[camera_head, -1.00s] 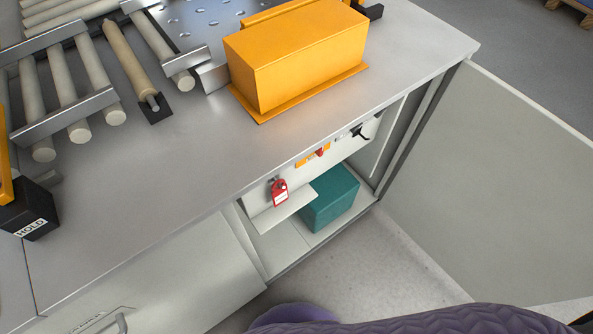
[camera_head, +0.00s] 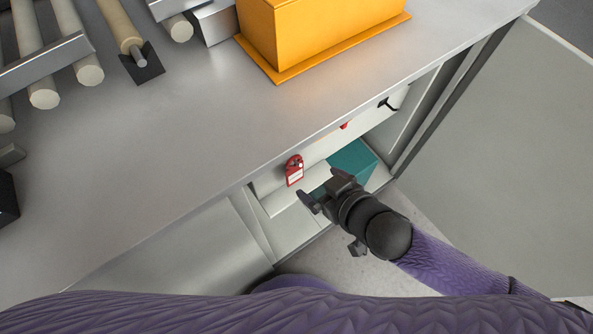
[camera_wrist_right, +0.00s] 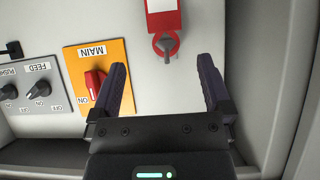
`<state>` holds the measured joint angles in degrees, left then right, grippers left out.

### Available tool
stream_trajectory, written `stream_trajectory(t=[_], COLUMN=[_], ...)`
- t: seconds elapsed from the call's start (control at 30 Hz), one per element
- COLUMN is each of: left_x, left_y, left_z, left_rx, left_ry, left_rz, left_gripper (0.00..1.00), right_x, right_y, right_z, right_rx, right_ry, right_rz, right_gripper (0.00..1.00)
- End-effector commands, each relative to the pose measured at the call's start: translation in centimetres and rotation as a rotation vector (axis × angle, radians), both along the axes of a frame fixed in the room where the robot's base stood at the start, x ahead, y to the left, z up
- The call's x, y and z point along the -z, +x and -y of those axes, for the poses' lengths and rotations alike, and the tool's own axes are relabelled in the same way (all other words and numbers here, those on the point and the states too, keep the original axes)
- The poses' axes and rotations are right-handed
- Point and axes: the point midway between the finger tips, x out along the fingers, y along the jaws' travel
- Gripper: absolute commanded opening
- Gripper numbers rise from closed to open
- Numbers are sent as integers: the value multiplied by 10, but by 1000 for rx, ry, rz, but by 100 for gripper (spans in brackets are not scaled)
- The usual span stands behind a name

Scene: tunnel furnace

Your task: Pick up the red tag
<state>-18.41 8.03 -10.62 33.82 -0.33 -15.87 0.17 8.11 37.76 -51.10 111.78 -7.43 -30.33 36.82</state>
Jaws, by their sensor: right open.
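The red tag (camera_head: 294,171) with a white label hangs on the front panel inside the open cabinet under the bench. In the right wrist view the red tag (camera_wrist_right: 164,22) is at the top, with a grey keyed knob at its lower end. My right gripper (camera_head: 322,186) is open and empty, just below and to the right of the tag in the head view. In the wrist view the right gripper's fingers (camera_wrist_right: 165,75) are spread apart, with the tag beyond their tips and between their lines. The left gripper is not in view.
The panel also carries an orange MAIN plate with a red switch (camera_wrist_right: 95,83) and a FEED knob (camera_wrist_right: 38,86). A teal box (camera_head: 354,160) sits in the cabinet. The bench edge overhangs the panel. The open door (camera_head: 500,150) stands at right. An orange box (camera_head: 310,35) is on top.

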Motion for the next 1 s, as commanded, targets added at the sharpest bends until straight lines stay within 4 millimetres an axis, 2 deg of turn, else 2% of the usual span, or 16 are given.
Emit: stream_trajectory(t=[0.03, 0.17, 0.4, 0.5, 0.7, 1.0], left_x=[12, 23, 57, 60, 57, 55], left_y=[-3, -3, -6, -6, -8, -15], left_z=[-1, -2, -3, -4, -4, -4], left_rx=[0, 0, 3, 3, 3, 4], left_ry=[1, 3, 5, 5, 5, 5], left_rz=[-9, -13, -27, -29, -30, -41], left_gripper=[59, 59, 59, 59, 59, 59], right_x=[12, 23, 51, 53, 49, 49], right_y=[7, 21, 48, 55, 55, 55], right_z=[-6, -16, -43, -47, -47, -47], right_rx=[-1, 0, 0, 1, 1, 1], right_ry=[2, 1, 0, -1, -1, -1], right_rz=[0, -2, -4, -2, 0, 0], right_gripper=[100, 100, 100, 100, 100, 36])
